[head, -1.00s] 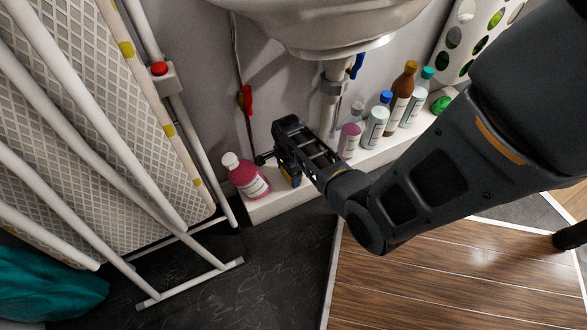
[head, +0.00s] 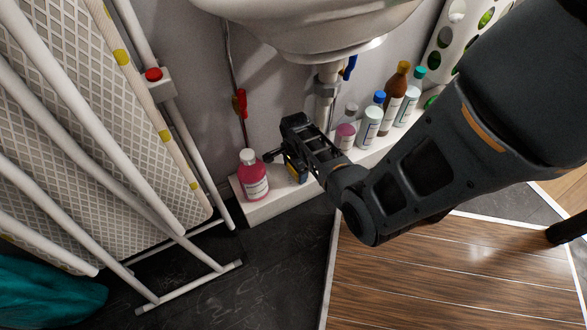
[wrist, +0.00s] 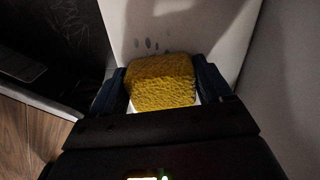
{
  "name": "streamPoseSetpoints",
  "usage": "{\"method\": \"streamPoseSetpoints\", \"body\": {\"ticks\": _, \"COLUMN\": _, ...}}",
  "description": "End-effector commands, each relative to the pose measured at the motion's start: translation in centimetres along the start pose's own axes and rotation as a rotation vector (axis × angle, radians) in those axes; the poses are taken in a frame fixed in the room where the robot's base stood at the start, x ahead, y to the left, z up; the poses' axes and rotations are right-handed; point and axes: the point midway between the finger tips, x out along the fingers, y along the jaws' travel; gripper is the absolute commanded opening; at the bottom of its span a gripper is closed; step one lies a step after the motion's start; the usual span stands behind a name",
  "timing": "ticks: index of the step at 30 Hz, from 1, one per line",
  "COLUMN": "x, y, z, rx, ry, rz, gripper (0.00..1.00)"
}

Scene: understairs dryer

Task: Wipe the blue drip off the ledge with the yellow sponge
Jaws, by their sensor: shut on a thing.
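The yellow sponge (wrist: 162,80) is held between the two fingers of my gripper (wrist: 160,74) in the wrist view. The white ledge (wrist: 130,15) runs beneath and beyond it. Several small dark bluish spots, the drip (wrist: 151,44), lie on the ledge just past the sponge's far edge, apart from it in the picture. In the head view my gripper (head: 291,162) is low over the left part of the ledge (head: 268,209), and its own body mostly hides the sponge. Whether the sponge touches the ledge I cannot tell.
A pink bottle (head: 254,182) stands on the ledge's left end, close to my gripper. Several bottles, including a brown one (head: 394,103), stand to the right. The basin (head: 310,25) and its pipe (head: 325,95) are above.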

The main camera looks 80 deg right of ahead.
Motion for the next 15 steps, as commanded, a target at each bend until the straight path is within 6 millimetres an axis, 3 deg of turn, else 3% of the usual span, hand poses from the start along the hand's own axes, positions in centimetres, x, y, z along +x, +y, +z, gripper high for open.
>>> {"method": "streamPoseSetpoints", "body": {"ticks": 5, "x": 0.2, "y": 0.7, "z": -0.1, "rx": 0.004, "ry": 0.001, "rz": 0.014, "gripper": 0.54}}
{"method": "streamPoseSetpoints", "body": {"ticks": 15, "x": -3.1, "y": 0.4, "z": 0.0, "rx": 0.002, "ry": 0.0, "rz": 0.008, "gripper": 0.54}}
